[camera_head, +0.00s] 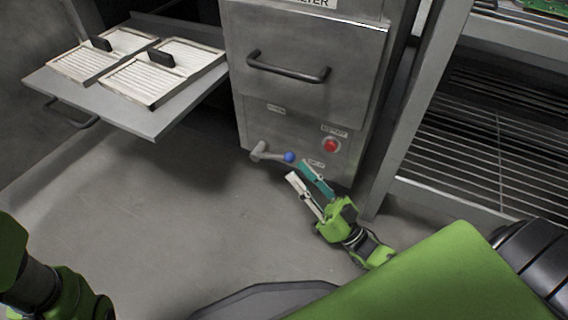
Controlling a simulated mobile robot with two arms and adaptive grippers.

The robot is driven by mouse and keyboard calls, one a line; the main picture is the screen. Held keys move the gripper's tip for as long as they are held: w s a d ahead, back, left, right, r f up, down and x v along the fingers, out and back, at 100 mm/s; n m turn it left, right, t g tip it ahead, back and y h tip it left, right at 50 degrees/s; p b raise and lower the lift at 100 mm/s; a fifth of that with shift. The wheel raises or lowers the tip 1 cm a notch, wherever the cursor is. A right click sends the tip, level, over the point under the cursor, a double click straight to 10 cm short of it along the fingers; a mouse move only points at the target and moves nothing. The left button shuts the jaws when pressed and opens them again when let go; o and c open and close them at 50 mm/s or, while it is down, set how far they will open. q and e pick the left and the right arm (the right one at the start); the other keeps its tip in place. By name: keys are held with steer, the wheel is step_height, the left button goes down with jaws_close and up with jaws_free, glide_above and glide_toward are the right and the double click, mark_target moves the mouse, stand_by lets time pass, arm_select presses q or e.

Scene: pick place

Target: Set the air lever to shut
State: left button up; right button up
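The air lever (268,152) is a grey metal handle with a blue ball knob (290,157), low on the front of a grey metal cabinet (247,125). It points to the right, nearly level, tilted slightly down. My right gripper (302,171) is just below and right of the knob, with its two fingers apart and nothing between them. One finger is teal, the other whitish; the teal fingertip is close to the knob, and I cannot tell whether they touch. The small labels by the lever are too blurred to read. My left arm shows at the lower left; its gripper is out of frame.
A red button (330,146) sits right of the lever. A drawer handle (287,68) juts out above. An open shelf (150,117) with two white filter panels stands out at the left. A wire rack (470,130) is at the right. The floor (180,215) in front is clear.

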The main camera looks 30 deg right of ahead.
steer(key=shift+s+d, duration=0.3)
steer(key=shift+s, duration=0.3)
steer(key=shift+s+d, duration=0.3)
steer(key=shift+s, duration=0.3)
steer(key=shift+s+d, duration=0.3)
steer(key=shift+s, duration=0.3)
